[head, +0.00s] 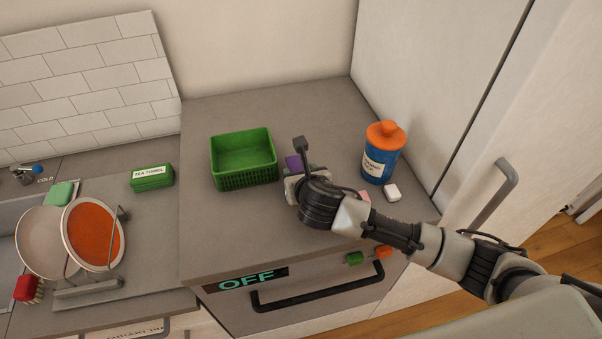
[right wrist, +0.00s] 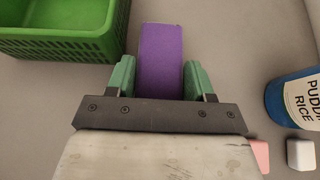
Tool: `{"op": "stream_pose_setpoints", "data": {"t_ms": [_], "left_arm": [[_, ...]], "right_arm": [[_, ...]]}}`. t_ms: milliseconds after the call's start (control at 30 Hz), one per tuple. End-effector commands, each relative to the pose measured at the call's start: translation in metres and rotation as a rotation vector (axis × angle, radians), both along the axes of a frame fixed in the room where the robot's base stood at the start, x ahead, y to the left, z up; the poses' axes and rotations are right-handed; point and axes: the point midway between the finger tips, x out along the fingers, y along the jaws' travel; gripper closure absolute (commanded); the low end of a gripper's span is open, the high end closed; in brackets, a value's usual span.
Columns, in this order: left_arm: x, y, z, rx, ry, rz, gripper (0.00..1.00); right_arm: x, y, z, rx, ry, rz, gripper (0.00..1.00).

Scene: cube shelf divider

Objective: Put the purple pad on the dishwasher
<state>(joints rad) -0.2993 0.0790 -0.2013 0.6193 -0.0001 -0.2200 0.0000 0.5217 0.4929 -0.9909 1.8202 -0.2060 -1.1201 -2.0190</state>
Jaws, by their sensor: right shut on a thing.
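The purple pad (right wrist: 161,58) is between the green fingers of my right gripper (right wrist: 160,80) in the right wrist view. The gripper is shut on it. In the head view the pad (head: 293,162) shows as a small purple patch beside my right gripper (head: 300,178), which hides the rest. The dishwasher (head: 240,222) has a grey top, a black handle and an OFF display. The pad is over this top; I cannot tell whether it touches the surface. My left gripper is not in view.
A green basket (head: 244,160) stands left of the pad. A blue canister (head: 380,153) with an orange lid, a white block (head: 392,192) and a pink block (head: 364,196) are to the right. A dish rack (head: 88,290) with plates is far left. The dishwasher's front left top is clear.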

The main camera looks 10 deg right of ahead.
Motion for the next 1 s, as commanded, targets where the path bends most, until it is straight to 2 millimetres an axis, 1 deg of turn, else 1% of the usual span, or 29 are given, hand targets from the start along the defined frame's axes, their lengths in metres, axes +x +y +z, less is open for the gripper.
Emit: {"op": "stream_pose_setpoints", "data": {"t_ms": [600,633,667,700,1000], "left_arm": [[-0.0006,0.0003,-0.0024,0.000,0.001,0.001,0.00],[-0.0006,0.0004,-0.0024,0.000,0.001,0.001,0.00],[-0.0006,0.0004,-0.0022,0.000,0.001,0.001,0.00],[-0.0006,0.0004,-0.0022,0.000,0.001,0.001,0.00],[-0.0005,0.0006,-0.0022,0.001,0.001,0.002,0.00]], "right_arm": [[0.0000,0.0001,-0.0078,0.000,0.000,-0.001,0.82],[0.0001,0.0000,-0.0078,0.000,-0.001,-0.001,0.46],[0.0002,0.0001,-0.0076,0.001,-0.001,0.000,0.41],[0.0001,0.0001,-0.0075,0.001,0.000,0.000,0.39],[0.0001,0.0001,-0.0075,0.000,0.000,0.000,0.39]]}}
